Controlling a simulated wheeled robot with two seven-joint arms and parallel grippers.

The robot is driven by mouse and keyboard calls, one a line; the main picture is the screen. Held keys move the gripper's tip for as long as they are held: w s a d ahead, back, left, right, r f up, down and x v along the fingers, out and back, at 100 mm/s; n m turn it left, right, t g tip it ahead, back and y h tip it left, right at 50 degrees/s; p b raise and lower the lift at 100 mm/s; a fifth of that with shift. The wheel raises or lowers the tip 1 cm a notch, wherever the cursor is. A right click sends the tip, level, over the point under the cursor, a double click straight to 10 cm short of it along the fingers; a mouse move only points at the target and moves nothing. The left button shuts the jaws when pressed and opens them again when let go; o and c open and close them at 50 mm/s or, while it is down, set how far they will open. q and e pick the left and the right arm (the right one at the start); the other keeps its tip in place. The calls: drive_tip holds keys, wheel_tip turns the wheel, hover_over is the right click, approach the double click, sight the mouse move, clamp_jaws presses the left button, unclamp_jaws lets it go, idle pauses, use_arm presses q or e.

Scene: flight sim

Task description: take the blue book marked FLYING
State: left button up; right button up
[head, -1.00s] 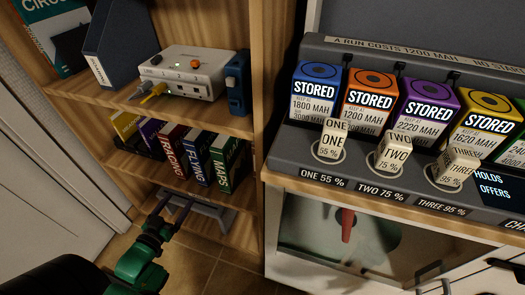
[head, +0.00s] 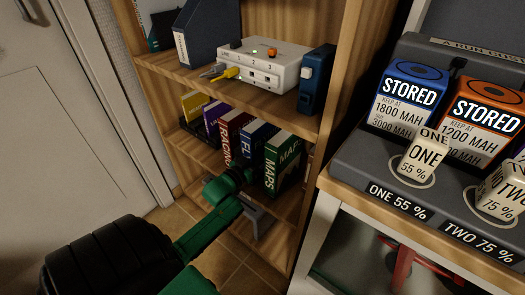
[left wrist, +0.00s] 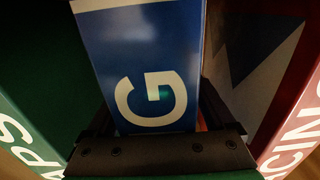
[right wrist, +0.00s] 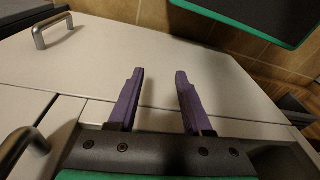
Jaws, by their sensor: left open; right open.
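The blue book marked FLYING (head: 256,138) stands upright on the lower shelf, between a red RACING book (head: 232,130) and a green MAPS book (head: 283,165). My left gripper (head: 240,178) is in front of it and hides most of its spine. In the left wrist view the blue spine (left wrist: 145,50) with a white G fills the middle. The open dark fingers of my left gripper (left wrist: 160,105) lie on either side of it; I cannot tell whether they touch it. My right gripper (right wrist: 158,75) has purple fingers, open and empty, before a pale cabinet.
Yellow and purple books (head: 198,106) stand farther left on the same shelf. A white switch box (head: 262,68) sits on the shelf above. A grey console (head: 360,170) with STORED packs is at right. A pale door (head: 60,130) is at left.

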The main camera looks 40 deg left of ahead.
use_arm(q)
clamp_jaws()
drive_tip(key=shift+r, duration=0.1)
